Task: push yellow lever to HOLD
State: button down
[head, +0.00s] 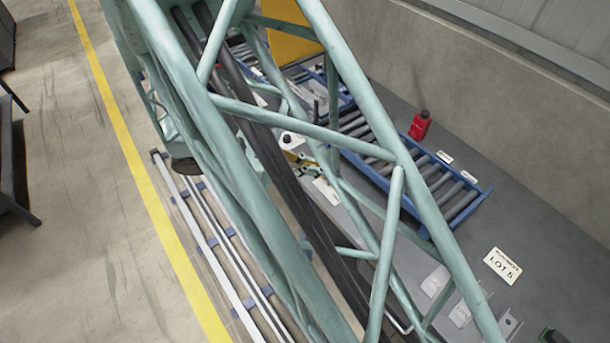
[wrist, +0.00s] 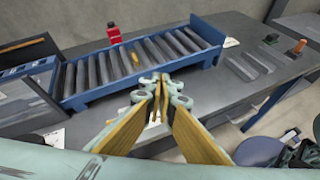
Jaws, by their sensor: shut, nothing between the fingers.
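My gripper (wrist: 157,88) shows in the wrist view with its fingers shut and nothing between them. Its tips appear in front of the near edge of a blue-framed roller conveyor (wrist: 88,101). A small yellow piece (wrist: 135,58) shows among the rollers, just beyond the fingertips; I cannot tell if it is the lever. No HOLD marking is readable. In the head view my arm's green lattice covers much of the scene, and part of my gripper (head: 304,165) shows through it near the conveyor (head: 424,230).
A red bottle (head: 420,125) stands behind the conveyor and also shows in the wrist view (wrist: 114,33). A "LOT 5" card (head: 502,266) and pale brackets (head: 436,282) lie on the grey bench. A wall (head: 500,100) rises behind it.

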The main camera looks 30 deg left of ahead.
jog(key=s+a+f+n+t+y+p, duration=0.1)
jog(key=s+a+f+n+t+y, duration=0.2)
jog(key=s+a+f+n, duration=0.3)
jog(key=s+a+f, duration=0.2)
jog(key=s+a, duration=0.3)
jog(key=shift+f+t+y, duration=0.15)
jog(key=shift+t+y, duration=0.15)
jog(key=shift+w, duration=0.15)
jog(key=w+r+p+x, duration=0.1)
jog(key=r+p+x, duration=0.1)
jog(key=x, duration=1)
jog(key=shift+w+d+r, duration=0.25)
jog(key=shift+d, duration=0.15)
